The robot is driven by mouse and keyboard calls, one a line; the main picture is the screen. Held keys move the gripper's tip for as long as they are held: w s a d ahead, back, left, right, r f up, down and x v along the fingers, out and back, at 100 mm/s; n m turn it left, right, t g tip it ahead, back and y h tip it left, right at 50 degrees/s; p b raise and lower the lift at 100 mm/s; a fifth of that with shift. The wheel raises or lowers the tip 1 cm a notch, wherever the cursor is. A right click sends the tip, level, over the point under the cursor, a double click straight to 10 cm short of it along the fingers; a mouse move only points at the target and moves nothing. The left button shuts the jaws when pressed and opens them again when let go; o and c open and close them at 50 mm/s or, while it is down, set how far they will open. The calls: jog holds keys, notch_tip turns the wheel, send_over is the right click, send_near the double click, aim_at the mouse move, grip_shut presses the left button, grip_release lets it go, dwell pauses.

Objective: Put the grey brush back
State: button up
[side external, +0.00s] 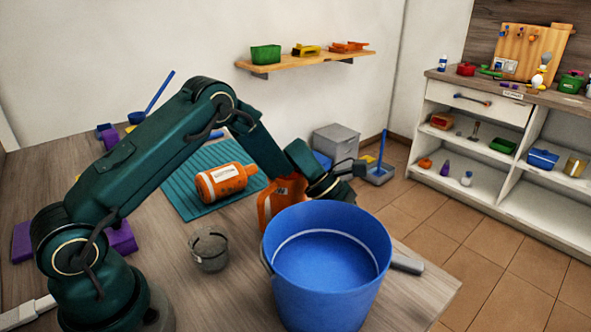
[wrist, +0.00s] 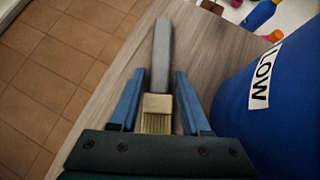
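The grey brush (wrist: 161,60) lies on the table, with its grey handle pointing away from my gripper and its tan bristles (wrist: 157,112) near the fingers. In the side external view only part of its grey handle (side external: 406,263) shows beside the blue bucket; the rest is hidden. My gripper (wrist: 158,95) is open, with one blue finger on each side of the bristle end and gaps between. I cannot tell the height of the fingers over the brush. In the side external view my gripper (side external: 350,168) is behind the bucket.
The blue bucket (side external: 330,290) stands close to the brush; its wall labelled LOW (wrist: 290,110) fills the right of the wrist view. The table edge is near on the other side. An orange jug (side external: 268,205), a glass (side external: 209,252) and a teal mat (side external: 185,190) are nearby.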

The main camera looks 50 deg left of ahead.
dwell(0.3)
jog(key=shift+a+r, duration=0.1)
jog(key=shift+r, duration=0.2)
jog(key=v, duration=0.2)
jog(key=shift+s+a+r, duration=0.1)
jog(key=shift+a+r, duration=0.15)
notch_tip(320, 180, up, 6)
jog(key=shift+f, duration=0.15)
jog(key=shift+s+r, duration=0.1)
jog(key=shift+r, duration=0.55)
